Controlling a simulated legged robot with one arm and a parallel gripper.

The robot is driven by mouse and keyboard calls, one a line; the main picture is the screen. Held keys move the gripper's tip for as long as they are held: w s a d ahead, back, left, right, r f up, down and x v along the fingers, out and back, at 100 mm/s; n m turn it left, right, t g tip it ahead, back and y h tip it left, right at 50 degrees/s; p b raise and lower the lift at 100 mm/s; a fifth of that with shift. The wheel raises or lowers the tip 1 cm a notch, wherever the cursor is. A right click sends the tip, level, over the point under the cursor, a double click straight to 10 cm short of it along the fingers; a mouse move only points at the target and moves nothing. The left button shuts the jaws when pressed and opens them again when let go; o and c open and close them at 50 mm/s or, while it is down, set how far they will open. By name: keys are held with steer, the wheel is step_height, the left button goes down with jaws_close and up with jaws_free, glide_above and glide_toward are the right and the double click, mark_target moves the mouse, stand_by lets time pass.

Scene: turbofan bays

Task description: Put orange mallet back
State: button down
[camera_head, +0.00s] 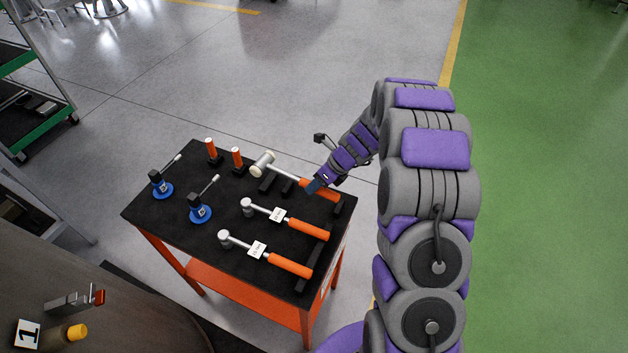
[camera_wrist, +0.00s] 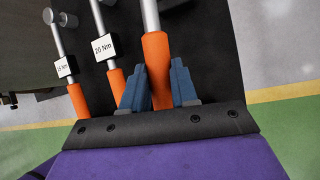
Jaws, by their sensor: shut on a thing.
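The orange mallet (camera_head: 289,177) has a pale round head, a grey shaft and an orange handle. In the head view it is at the back right of the black-topped cart (camera_head: 215,255), with its head by a black rest block. My gripper (camera_head: 315,186) is at the handle, near the cart's right edge. In the wrist view the blue fingers of my gripper (camera_wrist: 159,88) are on both sides of the mallet's orange handle (camera_wrist: 155,52), shut on it. The mallet's head is out of the wrist view. I cannot tell whether the mallet touches its rests.
Two torque wrenches with orange handles, the nearer (camera_head: 290,265) and the farther (camera_head: 307,229), lie beside the mallet with white labels. Two blue-based tools (camera_head: 200,214) and two upright orange-topped pieces (camera_head: 237,158) stand to the left. A green-edged shelf (camera_head: 45,128) is at far left.

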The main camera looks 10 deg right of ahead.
steer(key=shift+d+f, duration=0.65)
steer(key=shift+f, duration=0.5)
steer(key=shift+x, duration=1)
steer(key=shift+s+d+r, duration=0.1)
steer(key=shift+s+d, duration=0.1)
steer(key=shift+d, duration=0.35)
steer(key=shift+a+p, duration=0.45)
steer(key=shift+p, duration=0.55)
steer(key=shift+d+f+b, duration=0.1)
steer(key=shift+f+b, duration=0.2)
steer(key=shift+f, duration=1.15)
steer(key=c, duration=0.8)
jaws_free()
